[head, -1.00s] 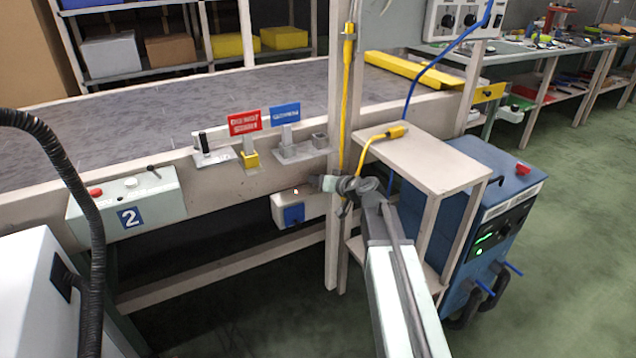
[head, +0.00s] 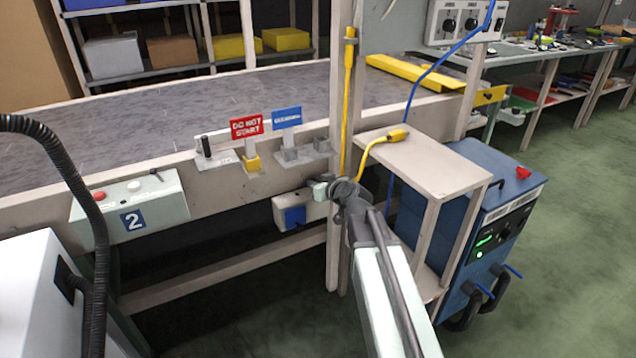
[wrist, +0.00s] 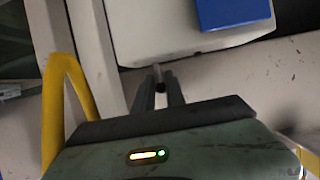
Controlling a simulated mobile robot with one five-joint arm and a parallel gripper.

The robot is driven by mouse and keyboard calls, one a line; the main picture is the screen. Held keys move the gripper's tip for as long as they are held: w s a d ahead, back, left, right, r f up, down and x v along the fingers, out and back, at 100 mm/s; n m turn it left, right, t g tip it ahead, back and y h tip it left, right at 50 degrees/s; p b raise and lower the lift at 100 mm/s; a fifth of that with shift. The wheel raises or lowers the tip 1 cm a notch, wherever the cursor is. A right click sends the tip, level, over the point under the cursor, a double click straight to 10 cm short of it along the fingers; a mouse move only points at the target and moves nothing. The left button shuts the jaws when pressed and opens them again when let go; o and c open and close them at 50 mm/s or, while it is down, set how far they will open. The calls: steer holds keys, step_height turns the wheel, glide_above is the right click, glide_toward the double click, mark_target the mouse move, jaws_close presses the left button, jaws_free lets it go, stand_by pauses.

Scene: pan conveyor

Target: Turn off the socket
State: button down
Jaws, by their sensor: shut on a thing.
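The socket is a white box with a blue cover (head: 294,216), mounted low on the conveyor's side beside the post. In the wrist view the white box (wrist: 160,30) and its blue cover (wrist: 232,10) fill the top. My gripper (head: 316,190) is at the box's right end, and its fingers hide part of it. In the wrist view my gripper (wrist: 160,80) is shut on a small dark part at the box's lower edge. Whether this part is the socket's switch I cannot tell.
A beige post (head: 335,240) stands close to my gripper, with a yellow cable (head: 348,100) along it. A small shelf stand (head: 425,165) and a blue machine (head: 500,215) are to the right. A control box marked 2 (head: 130,205) is at the left.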

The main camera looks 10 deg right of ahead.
steer(key=n, duration=0.1)
steer(key=a+n+h, duration=0.1)
steer(key=n+h+b, duration=0.1)
steer(key=shift+s+a+f+t, duration=0.15)
steer(key=shift+s+f+t, duration=0.05)
steer(key=shift+s+t, duration=0.1)
stand_by(0.4)
steer(key=c, duration=1.7)
jaws_free()
steer(key=shift+c, duration=0.2)
